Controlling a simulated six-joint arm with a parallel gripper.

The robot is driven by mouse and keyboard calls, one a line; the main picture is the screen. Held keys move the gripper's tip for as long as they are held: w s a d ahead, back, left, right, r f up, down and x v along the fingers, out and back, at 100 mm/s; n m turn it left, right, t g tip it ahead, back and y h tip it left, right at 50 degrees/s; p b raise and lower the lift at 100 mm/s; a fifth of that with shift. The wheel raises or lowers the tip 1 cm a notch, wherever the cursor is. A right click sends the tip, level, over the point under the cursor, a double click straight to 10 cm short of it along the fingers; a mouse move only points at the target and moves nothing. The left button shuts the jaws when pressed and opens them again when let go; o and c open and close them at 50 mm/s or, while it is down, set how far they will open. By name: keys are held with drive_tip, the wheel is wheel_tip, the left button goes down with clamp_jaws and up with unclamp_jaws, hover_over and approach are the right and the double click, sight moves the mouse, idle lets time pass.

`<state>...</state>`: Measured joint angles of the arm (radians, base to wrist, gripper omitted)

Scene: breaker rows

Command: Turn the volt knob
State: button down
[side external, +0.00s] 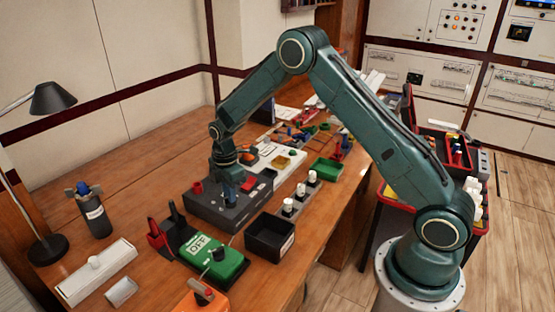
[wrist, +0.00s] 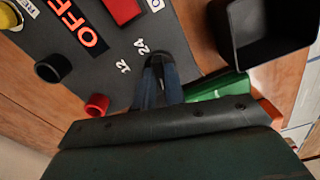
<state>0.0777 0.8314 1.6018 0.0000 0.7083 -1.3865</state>
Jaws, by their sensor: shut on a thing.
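A dark grey panel box (side external: 205,208) sits on the wooden bench, and its top (wrist: 100,75) shows in the wrist view with "OFF", "12" and "24" markings. My gripper (side external: 230,196) points down onto the box. In the wrist view my gripper (wrist: 158,62) is shut at the spot beside the "12" and "24" marks, on what looks like the volt knob. The knob itself is mostly hidden between the fingers, so its pointer cannot be read.
On the panel are a red post (wrist: 97,105), a black post (wrist: 53,68) and a red block (wrist: 122,10). An open black bin (side external: 270,240) stands close by. A green box marked OFF (side external: 212,262) is in front.

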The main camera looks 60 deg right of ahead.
drive_tip(key=shift+m, duration=0.5)
drive_tip(key=m, duration=0.4)
drive_tip(key=shift+m, duration=0.3)
drive_tip(key=m, duration=1.4)
idle(0.3)
drive_tip(key=c, duration=1.5)
unclamp_jaws()
drive_tip(key=shift+o, duration=0.2)
